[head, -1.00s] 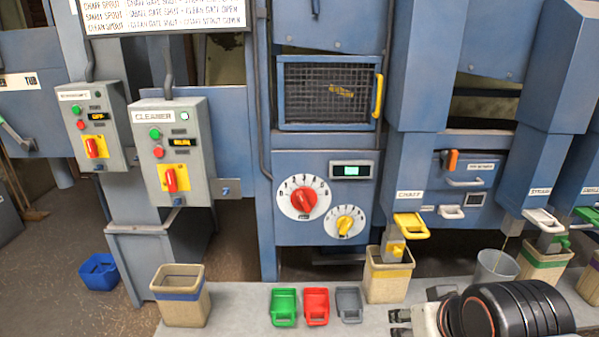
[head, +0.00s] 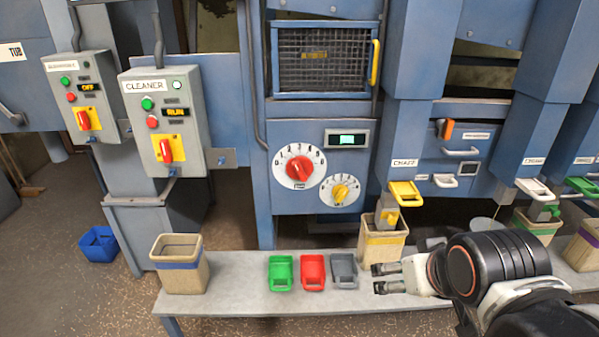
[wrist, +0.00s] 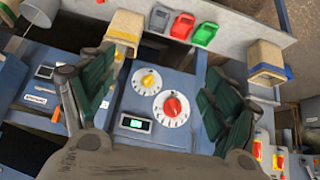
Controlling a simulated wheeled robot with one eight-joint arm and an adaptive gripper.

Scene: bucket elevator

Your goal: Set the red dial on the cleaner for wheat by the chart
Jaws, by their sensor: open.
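The red dial (head: 299,168) sits on a white numbered disc on the blue machine front, right of the CLEANER control box (head: 165,122). A smaller yellow dial (head: 340,193) is below and right of it. My gripper (head: 381,278) is open and empty, over the bench at lower right, apart from the dials. In the wrist view, the red dial (wrist: 171,106) and yellow dial (wrist: 148,81) show between the open fingers, with the picture turned over. The dial's exact setting is too small to read surely. The chart is not readable in the current views.
Green (head: 281,272), red (head: 313,272) and grey (head: 344,270) scoops lie on the bench (head: 235,295). A blue-banded bin (head: 181,265) stands left, a yellow-banded bin (head: 383,244) near my gripper. A yellow spout handle (head: 404,193) juts out. A small lit display (head: 347,140) is above the dials.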

